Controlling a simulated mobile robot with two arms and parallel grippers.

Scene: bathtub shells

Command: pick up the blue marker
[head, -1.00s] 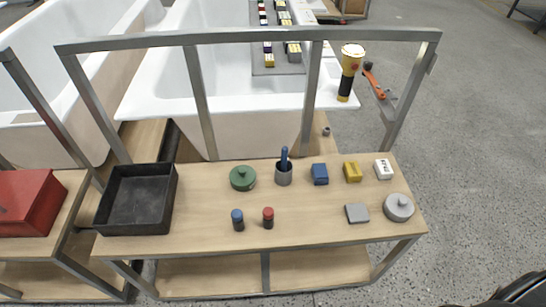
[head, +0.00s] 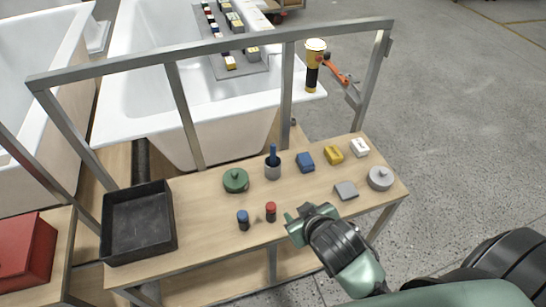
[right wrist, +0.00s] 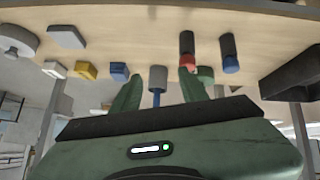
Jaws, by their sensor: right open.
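The blue marker (head: 273,153) stands upright in a grey cup (head: 273,171) near the back middle of the wooden table (head: 210,205). Only its upper part shows above the rim. In the right wrist view, which is upside down, the marker (right wrist: 157,98) and cup (right wrist: 158,77) appear between my fingers, farther off. My right gripper (head: 298,218) is open and empty over the table's front part, right of a red-topped dark cylinder (head: 271,212) and apart from the cup. It also shows in the right wrist view (right wrist: 160,90). My left gripper is not in view.
A blue-topped cylinder (head: 243,220), green lidded pot (head: 235,180), blue block (head: 305,162), yellow block (head: 333,155), white block (head: 360,147), grey block (head: 346,190) and grey lidded pot (head: 380,178) surround the cup. A black tray (head: 107,230) stands left. A metal rail (head: 215,53) runs behind.

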